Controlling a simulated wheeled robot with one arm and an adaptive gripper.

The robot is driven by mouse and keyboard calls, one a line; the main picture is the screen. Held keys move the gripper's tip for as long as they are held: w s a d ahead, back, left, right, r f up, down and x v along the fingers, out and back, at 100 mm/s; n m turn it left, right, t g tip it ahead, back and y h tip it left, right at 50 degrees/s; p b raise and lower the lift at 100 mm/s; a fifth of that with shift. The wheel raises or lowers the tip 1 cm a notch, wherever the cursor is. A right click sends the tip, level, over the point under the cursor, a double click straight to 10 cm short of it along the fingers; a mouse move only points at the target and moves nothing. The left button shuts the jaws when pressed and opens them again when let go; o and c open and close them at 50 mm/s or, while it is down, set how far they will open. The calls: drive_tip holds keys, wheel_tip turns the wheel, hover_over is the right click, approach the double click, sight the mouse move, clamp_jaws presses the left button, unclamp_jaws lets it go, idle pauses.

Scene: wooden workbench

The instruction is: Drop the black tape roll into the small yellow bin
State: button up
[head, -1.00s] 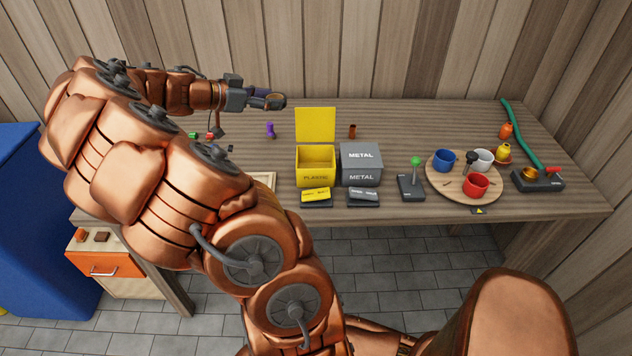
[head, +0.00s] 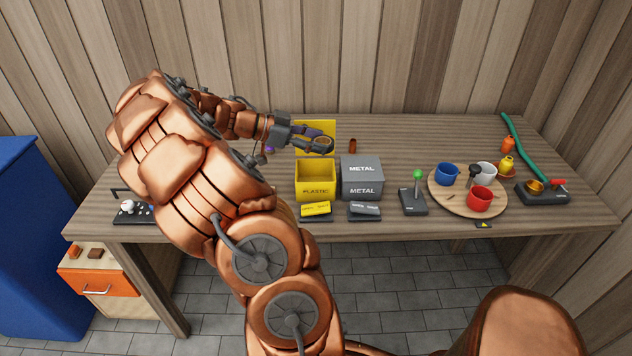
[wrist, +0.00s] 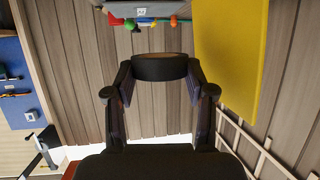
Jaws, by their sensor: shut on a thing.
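My gripper (head: 318,146) is shut on the black tape roll (wrist: 159,67), which sits between both fingertips in the wrist view. In the head view the roll (head: 323,141) is held in the air above the far part of the small yellow bin (head: 315,191), in front of its raised lid. The bin is open, marked PLASTIC, and stands on the workbench (head: 380,133). Its yellow lid (head: 327,130) is partly hidden by my gripper; a yellow panel, likely the same lid, fills the right of the wrist view (wrist: 232,50).
Yellow (head: 316,209) and grey (head: 365,209) pedals lie in front. A green-knobbed lever (head: 413,199) and a round board with cups (head: 440,206) stand further right. A small brown cylinder (head: 353,146) stands behind.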

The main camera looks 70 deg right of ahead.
drive_tip(key=shift+f, duration=0.75)
drive_tip(key=o, duration=1.2)
drive_tip(key=shift+o, duration=0.2)
wheel_tip(320, 180, up, 10)
